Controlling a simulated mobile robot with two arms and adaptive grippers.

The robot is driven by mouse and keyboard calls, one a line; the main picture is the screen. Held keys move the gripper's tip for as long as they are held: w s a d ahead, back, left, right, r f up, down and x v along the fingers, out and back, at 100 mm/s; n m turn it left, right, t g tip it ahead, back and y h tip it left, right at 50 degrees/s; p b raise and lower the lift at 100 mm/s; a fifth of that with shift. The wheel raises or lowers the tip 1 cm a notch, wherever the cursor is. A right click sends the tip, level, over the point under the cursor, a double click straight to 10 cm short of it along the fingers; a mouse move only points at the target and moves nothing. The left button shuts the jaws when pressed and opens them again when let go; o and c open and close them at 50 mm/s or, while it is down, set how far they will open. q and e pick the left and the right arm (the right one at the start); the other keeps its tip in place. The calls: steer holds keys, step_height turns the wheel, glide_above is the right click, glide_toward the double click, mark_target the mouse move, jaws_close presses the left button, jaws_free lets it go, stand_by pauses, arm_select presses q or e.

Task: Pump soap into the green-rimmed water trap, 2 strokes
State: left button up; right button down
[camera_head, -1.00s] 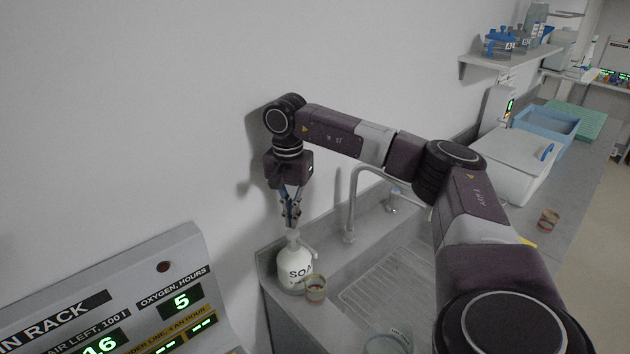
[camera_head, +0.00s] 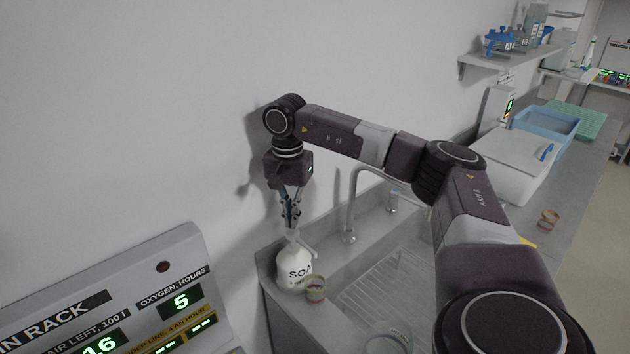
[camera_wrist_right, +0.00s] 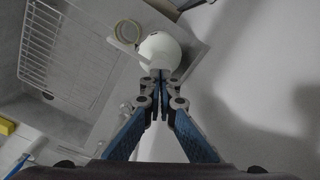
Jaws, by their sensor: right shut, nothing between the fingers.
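The white soap bottle (camera_head: 294,273) stands upright at the sink's near left corner, against the wall side. My right gripper (camera_head: 291,227) points down over its pump head, fingers shut with nothing between them. The fingertips look to be at or just above the pump top; contact is hard to tell. In the right wrist view, the shut fingers (camera_wrist_right: 162,78) cover part of the bottle (camera_wrist_right: 160,48). A small cup-like trap (camera_head: 315,290) stands beside the bottle, under its spout side. Its rim (camera_wrist_right: 128,31) looks yellowish green in the wrist view. My left gripper is not in view.
A grey tap (camera_head: 352,205) rises behind the sink with its wire rack (camera_head: 385,285). A clear container (camera_head: 388,340) stands at the near edge. Another small cup (camera_head: 548,221) stands right on the counter near a white box (camera_head: 510,165). A rack display panel (camera_head: 120,300) fills the lower left.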

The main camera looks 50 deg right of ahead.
mark_target(293, 232)
steer(key=shift+f, duration=0.1)
stand_by(0.3)
steer(key=shift+s+f+b, duration=0.1)
steer(key=shift+f+b, duration=1.05)
steer(key=shift+f, duration=0.7)
steer(key=shift+r, duration=0.2)
steer(key=shift+r+p, duration=1.45)
steer(key=shift+r, duration=0.2)
steer(key=shift+f, duration=0.15)
